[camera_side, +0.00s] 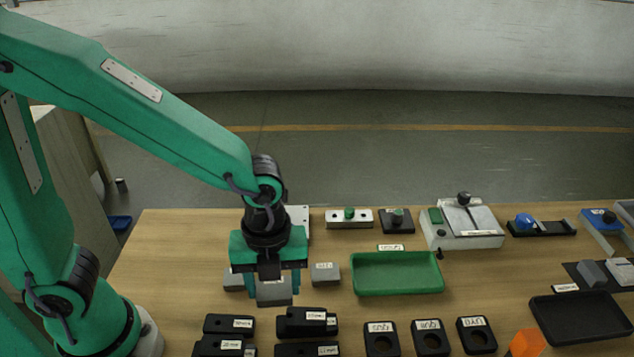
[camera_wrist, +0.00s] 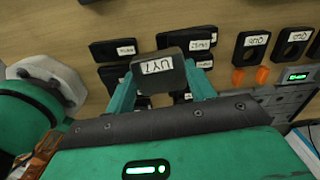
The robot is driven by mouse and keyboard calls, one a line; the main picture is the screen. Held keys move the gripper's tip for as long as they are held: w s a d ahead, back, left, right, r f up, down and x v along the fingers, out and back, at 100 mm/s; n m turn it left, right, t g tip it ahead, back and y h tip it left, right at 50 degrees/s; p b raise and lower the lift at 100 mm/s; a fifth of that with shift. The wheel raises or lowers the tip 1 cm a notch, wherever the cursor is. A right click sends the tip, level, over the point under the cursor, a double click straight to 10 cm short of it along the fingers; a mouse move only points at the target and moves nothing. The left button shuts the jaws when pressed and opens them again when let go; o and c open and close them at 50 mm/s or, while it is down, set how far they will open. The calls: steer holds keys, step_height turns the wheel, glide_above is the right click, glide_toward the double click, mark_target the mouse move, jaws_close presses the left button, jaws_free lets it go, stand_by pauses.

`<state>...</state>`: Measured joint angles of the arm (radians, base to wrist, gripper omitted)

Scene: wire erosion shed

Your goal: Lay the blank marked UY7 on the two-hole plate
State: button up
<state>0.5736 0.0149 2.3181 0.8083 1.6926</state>
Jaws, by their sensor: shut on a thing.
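My gripper (camera_side: 273,285) is shut on a grey block (camera_side: 273,293), over the left part of the wooden table. In the wrist view the block (camera_wrist: 160,82) sits between the two green fingers of my gripper (camera_wrist: 160,88), and its white label seems to read UY7. I cannot tell whether the block touches the table. A pale plate (camera_side: 299,214) stands behind my gripper and is mostly hidden by it. Small dark spots show on its visible edge, but I cannot tell if it is the two-hole plate.
Grey blocks stand left (camera_side: 233,281) and right (camera_side: 325,273) of my gripper. A green tray (camera_side: 397,288) lies to the right. Black labelled pieces (camera_side: 306,322) and single-hole black plates (camera_side: 430,338) line the front. A white device (camera_side: 465,226) stands at the back.

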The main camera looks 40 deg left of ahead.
steer(key=shift+w, duration=0.1)
steer(key=shift+w+a, duration=0.15)
steer(key=shift+w, duration=0.3)
steer(key=shift+m, duration=0.5)
steer(key=w+a, duration=0.6)
steer(key=a, duration=0.1)
steer(key=w+a+f, duration=0.1)
steer(key=w+a, duration=0.6)
steer(key=w+a+f, duration=0.1)
steer(key=w+a, duration=0.6)
steer(key=a, duration=0.1)
steer(key=shift+f, duration=0.2)
steer(key=shift+f, duration=0.15)
steer(key=shift+f, duration=1.95)
steer(key=shift+f, duration=0.85)
